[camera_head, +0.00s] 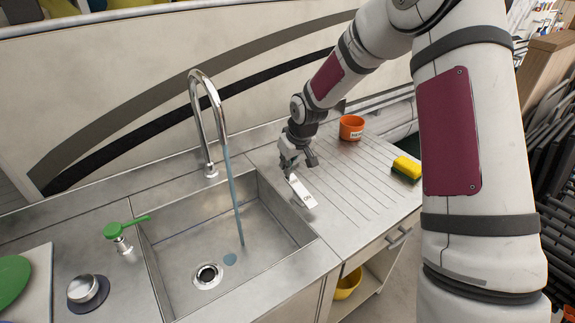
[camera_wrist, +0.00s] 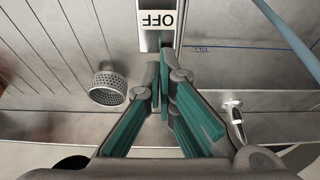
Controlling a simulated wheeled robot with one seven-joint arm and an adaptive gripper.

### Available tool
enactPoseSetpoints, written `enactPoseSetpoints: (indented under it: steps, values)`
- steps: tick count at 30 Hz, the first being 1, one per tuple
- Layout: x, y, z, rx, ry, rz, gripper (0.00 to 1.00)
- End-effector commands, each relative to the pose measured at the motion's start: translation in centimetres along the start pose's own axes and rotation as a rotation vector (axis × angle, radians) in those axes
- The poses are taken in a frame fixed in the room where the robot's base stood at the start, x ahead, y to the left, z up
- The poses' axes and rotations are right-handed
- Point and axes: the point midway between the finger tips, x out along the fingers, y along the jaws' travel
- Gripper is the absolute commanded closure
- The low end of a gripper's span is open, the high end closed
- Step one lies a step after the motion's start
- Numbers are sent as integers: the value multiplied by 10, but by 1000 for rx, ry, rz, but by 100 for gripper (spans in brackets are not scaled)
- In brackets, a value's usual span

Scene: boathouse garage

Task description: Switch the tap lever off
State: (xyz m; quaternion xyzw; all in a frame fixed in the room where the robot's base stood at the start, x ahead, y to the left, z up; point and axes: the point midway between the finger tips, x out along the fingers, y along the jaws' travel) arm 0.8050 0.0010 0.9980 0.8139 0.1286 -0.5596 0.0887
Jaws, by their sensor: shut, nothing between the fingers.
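A pale strip (camera_head: 301,190) lies right of the sink, on the metal counter, with dark lettering at its near end. In the wrist view, the strip (camera_wrist: 158,40) reads OFF upside down at the top middle. My gripper (camera_head: 288,172) is shut and empty, over the far end of the strip. Its teal fingers (camera_wrist: 165,85) hide that end, and I cannot tell whether they touch it. I cannot clearly make out a separate tap lever there. The curved chrome tap (camera_head: 207,115) stands behind the sink, with a blue stream of water (camera_head: 234,195) running from it.
The steel sink (camera_head: 165,225) is left of the strip. An orange cup (camera_head: 351,128) and yellow sponge (camera_head: 406,168) are on the ribbed drainboard. A perforated metal fitting (camera_wrist: 108,88) is left of my fingers in the wrist view.

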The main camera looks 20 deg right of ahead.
Motion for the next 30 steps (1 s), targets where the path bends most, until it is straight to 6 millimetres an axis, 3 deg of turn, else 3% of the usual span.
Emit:
enactPoseSetpoints:
  steps: [15,30]
  values:
    - [34,0,-5,-1,-227,-1,100]
    - [22,0,-7,-1,-224,0,100]
